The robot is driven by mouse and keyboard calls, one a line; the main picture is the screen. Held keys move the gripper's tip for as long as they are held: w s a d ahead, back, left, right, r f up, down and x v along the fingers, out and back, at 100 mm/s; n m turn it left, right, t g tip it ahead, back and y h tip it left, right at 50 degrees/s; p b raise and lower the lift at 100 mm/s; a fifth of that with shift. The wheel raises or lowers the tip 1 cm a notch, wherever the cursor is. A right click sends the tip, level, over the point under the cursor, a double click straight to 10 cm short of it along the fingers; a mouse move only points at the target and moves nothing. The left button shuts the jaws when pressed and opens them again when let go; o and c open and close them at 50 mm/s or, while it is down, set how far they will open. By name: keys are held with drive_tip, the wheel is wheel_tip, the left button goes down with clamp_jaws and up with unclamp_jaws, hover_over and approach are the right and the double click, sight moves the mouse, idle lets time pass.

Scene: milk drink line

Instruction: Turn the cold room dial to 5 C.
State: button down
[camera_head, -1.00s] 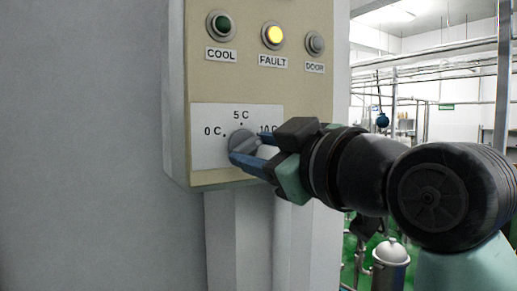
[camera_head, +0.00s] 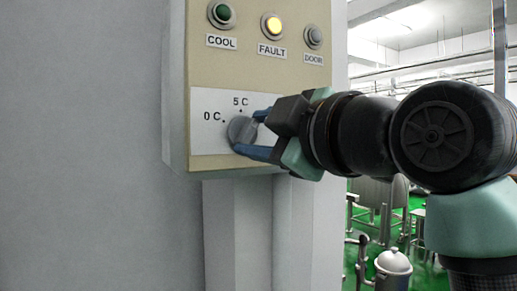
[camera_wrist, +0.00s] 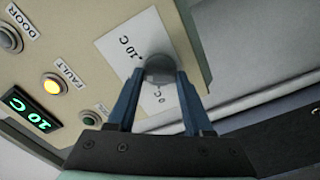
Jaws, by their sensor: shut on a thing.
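The cold room dial (camera_head: 238,130) is a grey round knob on a white plate, with 0 C and 5 C labels above it in the head view. The 10 C label is hidden there behind my gripper. My gripper (camera_head: 249,133) reaches in from the right, its blue fingers shut on the dial, one above and one below. In the wrist view the dial (camera_wrist: 160,67) sits between the two blue fingertips (camera_wrist: 160,76). The 10 C label and part of the 0 C label show there. I cannot tell where the dial's pointer faces.
The beige panel (camera_head: 255,72) carries a dark green COOL lamp (camera_head: 222,13), a lit yellow FAULT lamp (camera_head: 272,25) and a grey DOOR lamp (camera_head: 313,37). A green-lit display (camera_wrist: 31,110) seems to read 10 C. A lidded metal can (camera_head: 393,268) stands behind, lower right.

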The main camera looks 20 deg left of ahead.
drive_tip(key=n+b, duration=0.2)
drive_tip(key=n, duration=0.4)
idle(0.6)
drive_tip(key=shift+c, duration=1.5)
unclamp_jaws()
drive_tip(key=b+v, duration=0.6)
drive_tip(key=v, duration=0.7)
